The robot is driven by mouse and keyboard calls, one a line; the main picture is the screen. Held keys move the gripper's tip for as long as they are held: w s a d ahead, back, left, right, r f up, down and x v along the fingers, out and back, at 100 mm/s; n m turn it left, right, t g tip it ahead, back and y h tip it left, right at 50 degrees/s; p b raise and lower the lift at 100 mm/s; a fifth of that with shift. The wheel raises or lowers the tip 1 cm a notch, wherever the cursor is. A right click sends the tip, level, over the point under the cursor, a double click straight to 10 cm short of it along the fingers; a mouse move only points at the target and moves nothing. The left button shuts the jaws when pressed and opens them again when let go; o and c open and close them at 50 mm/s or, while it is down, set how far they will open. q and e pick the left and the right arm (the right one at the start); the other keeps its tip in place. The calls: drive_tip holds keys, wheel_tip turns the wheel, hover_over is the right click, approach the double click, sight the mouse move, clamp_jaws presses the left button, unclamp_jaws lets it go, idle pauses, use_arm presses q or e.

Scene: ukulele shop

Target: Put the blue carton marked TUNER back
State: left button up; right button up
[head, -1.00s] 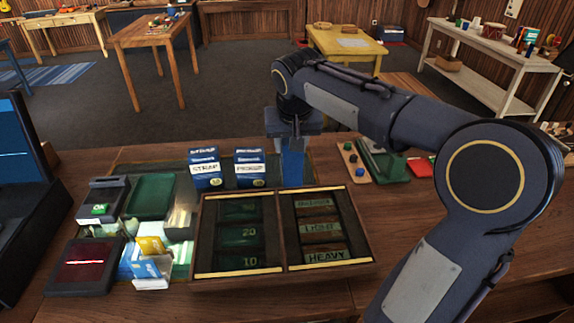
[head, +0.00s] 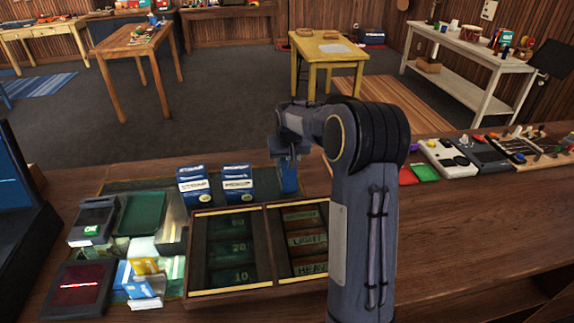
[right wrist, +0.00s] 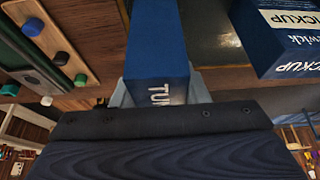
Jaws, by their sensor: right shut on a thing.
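My right gripper (head: 288,155) is shut on the blue TUNER carton (head: 287,180), which hangs below it at the right of the PICKUP carton. The right wrist view shows the same carton (right wrist: 157,40), its white lettering partly covered, with the gripper's fingers (right wrist: 160,92) on both sides. The blue-and-white PICKUP carton (head: 238,186) and STRAP carton (head: 199,187) stand side by side on the dark green mat (head: 128,187). A gap separates TUNER from PICKUP. I cannot tell whether TUNER touches the mat. My left gripper is out of view.
A wooden divided tray (head: 232,288) with labelled compartments lies in front of the cartons. A wooden strip with coloured knobs (right wrist: 50,42) lies beside the carton.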

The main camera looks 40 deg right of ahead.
wheel_tip(320, 180, down, 2)
drive_tip(key=shift+f, duration=0.25)
drive_tip(key=shift+f, duration=0.15)
drive_tip(key=o, duration=1.1)
drive_tip(key=shift+c, duration=0.2)
